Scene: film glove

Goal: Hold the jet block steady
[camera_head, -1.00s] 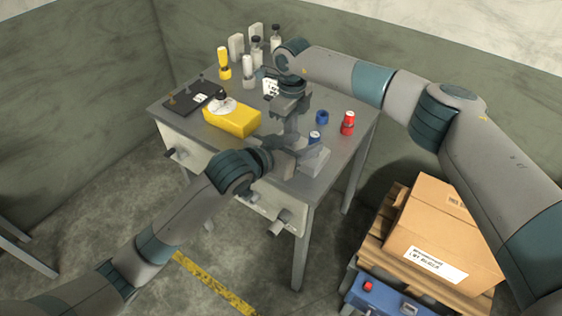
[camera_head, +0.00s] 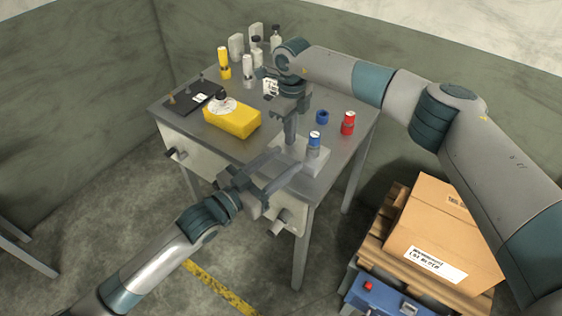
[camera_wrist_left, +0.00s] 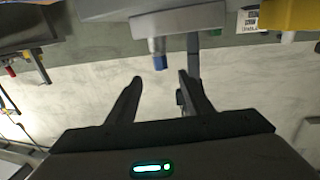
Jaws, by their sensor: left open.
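The jet block (camera_head: 317,168), a pale grey block, sits at the table's front right corner, with a blue-capped jet (camera_head: 314,141) upright on it. The block also shows at the top of the left wrist view (camera_wrist_left: 180,22), which looks inverted, with the blue cap (camera_wrist_left: 159,61) pointing down. My left gripper (camera_head: 277,170) is open and empty at the table's front edge, left of the block; its two spread fingers (camera_wrist_left: 160,78) show in the wrist view. My right gripper (camera_head: 290,140) points down just behind and left of the blue-capped jet; its finger gap is not clear.
A yellow block (camera_head: 232,121) and a dark tray (camera_head: 192,99) lie on the left of the table. A blue ring (camera_head: 322,117) and a red bottle (camera_head: 348,123) stand behind the jet block. A carton (camera_head: 440,230) sits on a pallet at right.

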